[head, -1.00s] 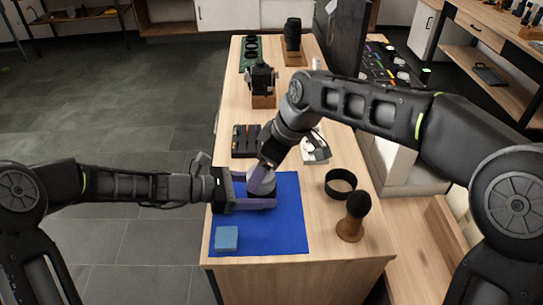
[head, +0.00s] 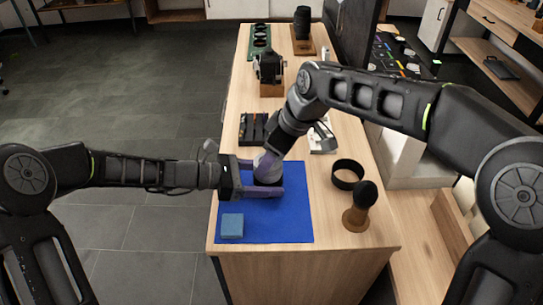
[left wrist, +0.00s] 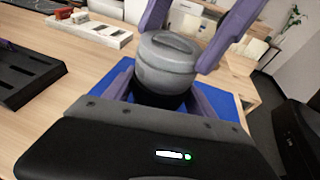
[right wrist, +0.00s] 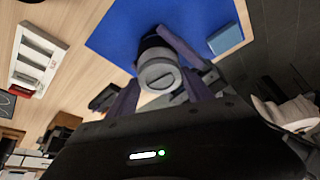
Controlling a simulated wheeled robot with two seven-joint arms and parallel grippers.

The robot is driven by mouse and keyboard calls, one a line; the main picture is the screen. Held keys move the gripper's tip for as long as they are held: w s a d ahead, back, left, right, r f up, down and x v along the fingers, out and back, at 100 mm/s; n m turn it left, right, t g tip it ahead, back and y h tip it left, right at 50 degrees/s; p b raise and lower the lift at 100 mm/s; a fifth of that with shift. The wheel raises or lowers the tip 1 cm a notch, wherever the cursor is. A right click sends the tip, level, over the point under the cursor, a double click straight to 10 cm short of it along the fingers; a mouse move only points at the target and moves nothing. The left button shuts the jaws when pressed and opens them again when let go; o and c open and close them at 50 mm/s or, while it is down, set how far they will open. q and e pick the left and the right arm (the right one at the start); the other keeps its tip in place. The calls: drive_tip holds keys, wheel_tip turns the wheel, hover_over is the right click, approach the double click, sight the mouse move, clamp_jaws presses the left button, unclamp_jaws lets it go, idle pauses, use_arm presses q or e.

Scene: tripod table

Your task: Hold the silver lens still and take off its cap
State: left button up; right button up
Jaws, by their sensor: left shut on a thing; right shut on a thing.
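The silver lens (head: 268,174) stands upright over the blue mat (head: 290,225). In the left wrist view its silver body (left wrist: 163,72) sits above a dark lower part. Its round grey cap (left wrist: 175,44), with a raised bar across it, is on top; the right wrist view shows the cap (right wrist: 159,76) face-on. My left gripper (head: 266,179) is shut around the lens low down, from the left. My right gripper (head: 270,162) reaches down from above, shut with its purple fingers on either side of the cap. The exact finger contacts are partly hidden.
A light blue block (head: 232,226) lies at the mat's front left. A black ring (head: 347,174) and a dark-topped brush on a wooden base (head: 360,207) stand to the right. A black tray (head: 253,129) and a camera on a wooden block (head: 269,71) are behind.

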drive_tip(key=shift+c, duration=1.3)
drive_tip(key=shift+r, duration=0.75)
drive_tip(key=shift+r, duration=2.4)
use_arm(q)
drive_tip(key=o, duration=1.8)
drive_tip(key=shift+a, duration=0.1)
